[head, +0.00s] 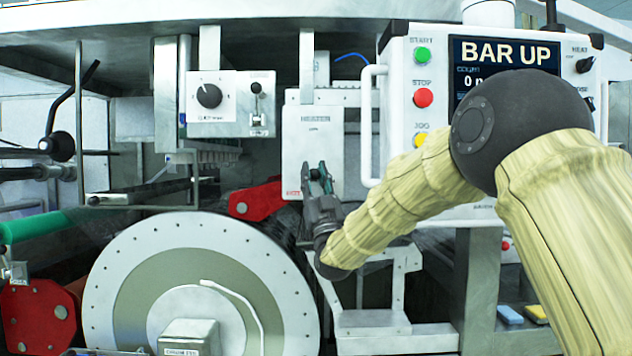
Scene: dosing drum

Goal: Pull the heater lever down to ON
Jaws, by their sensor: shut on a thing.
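The heater box (314,143) is a white panel labelled HEATER, hanging in the middle of the head view, left of the control panel. My gripper (315,172) is in front of the lower part of this box, pointing up, with dark and greenish fingers. It is shut on the heater lever, which is mostly hidden behind the fingers, so I cannot read its exact angle. A small red mark shows at the box's lower left edge.
The control panel (402,60) with green, red and yellow buttons stands right, a white handle (368,130) at its side. A knob box (230,103) hangs left. The big drum (110,270) is below left. A red bracket (262,200) is close left of my gripper.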

